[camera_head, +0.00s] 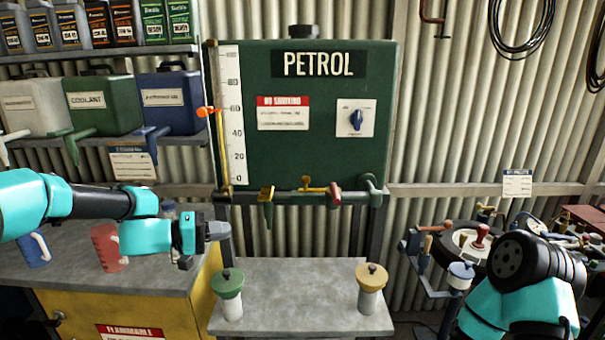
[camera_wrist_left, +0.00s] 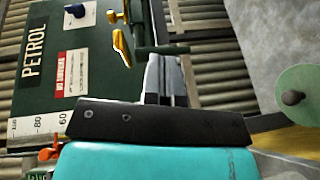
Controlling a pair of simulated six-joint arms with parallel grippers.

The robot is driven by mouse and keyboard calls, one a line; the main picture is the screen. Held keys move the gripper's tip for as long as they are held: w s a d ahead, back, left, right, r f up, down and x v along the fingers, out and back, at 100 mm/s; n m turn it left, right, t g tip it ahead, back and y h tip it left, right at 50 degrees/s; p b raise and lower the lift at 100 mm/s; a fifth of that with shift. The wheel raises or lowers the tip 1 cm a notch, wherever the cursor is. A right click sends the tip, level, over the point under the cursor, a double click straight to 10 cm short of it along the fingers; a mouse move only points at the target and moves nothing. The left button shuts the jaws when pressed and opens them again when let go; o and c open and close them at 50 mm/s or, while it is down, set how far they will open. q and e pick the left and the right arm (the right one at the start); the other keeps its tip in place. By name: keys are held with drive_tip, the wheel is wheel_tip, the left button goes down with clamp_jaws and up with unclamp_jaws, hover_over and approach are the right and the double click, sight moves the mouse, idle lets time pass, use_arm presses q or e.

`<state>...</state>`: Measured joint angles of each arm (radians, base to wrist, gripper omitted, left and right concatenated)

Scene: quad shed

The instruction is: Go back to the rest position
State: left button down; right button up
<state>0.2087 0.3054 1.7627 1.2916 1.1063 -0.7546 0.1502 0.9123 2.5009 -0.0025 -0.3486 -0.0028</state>
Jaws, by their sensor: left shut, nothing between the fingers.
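My left gripper (camera_head: 221,231) reaches in from the left, above the left edge of the grey bench in front of the green petrol tank (camera_head: 310,120). It is shut and empty; its closed fingers also show in the left wrist view (camera_wrist_left: 168,75). The tank carries a white level gauge, a blue knob and several taps along its lower edge. A white container with a green lid (camera_head: 228,295) stands below the gripper, apart from it. My right arm shows at the lower right, but its gripper is not in view.
A white container with a yellow lid (camera_head: 371,288) stands at the bench's right. A red jug (camera_head: 107,247) and a blue jug (camera_head: 36,250) stand on the left counter behind my arm. The middle of the grey bench (camera_head: 300,290) is clear. Tools crowd the right side.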

use_arm(q)
drive_tip(key=s+f+n+g+y, duration=0.1)
drive_tip(key=s+f+g+y, duration=0.2)
drive_tip(key=f, duration=1)
drive_tip(key=s+f+n+g+y, duration=0.1)
drive_tip(key=s+f+g+y, duration=0.2)
drive_tip(key=f, duration=1.1)
drive_tip(key=s+d+f+m+y, duration=0.2)
drive_tip(key=s+f+m+y, duration=0.1)
drive_tip(key=s+f, duration=1.3)
wheel_tip(320, 180, down, 4)
drive_tip(key=shift+s+d+r+g+y, duration=0.15)
drive_tip(key=shift+g+y, duration=0.15)
drive_tip(key=shift+y, duration=0.6)
